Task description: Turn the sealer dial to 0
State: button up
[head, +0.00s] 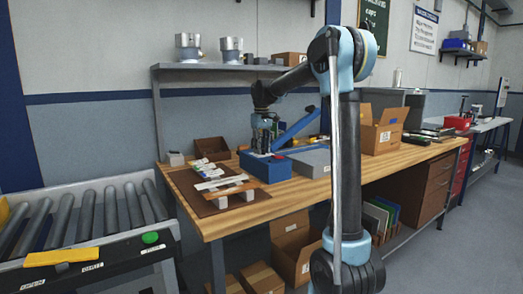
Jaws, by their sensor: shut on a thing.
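The sealer (268,170) is a blue box on the wooden workbench, with a raised blue lever arm (297,127) slanting up to the right. My gripper (261,150) points down onto the top of the sealer's blue box, toward its left end. It is shut on the sealer dial. The dial itself is hidden by the fingers and too small to make out. Its number marks and setting cannot be read in this view.
The workbench (245,215) carries a brown mat (203,206) with small parts to the left of the sealer. A grey flat box (312,162) lies right of it, and an open carton (381,135) stands further right. A roller conveyor (85,215) is at left.

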jog(key=n, duration=0.6)
jog(key=shift+w, duration=0.1)
jog(key=n, duration=0.6)
jog(key=shift+n, duration=0.3)
dwell(0.3)
jog(key=o, duration=1.1)
notch_tip(320, 180, up, 12)
jog(key=shift+f, duration=0.1)
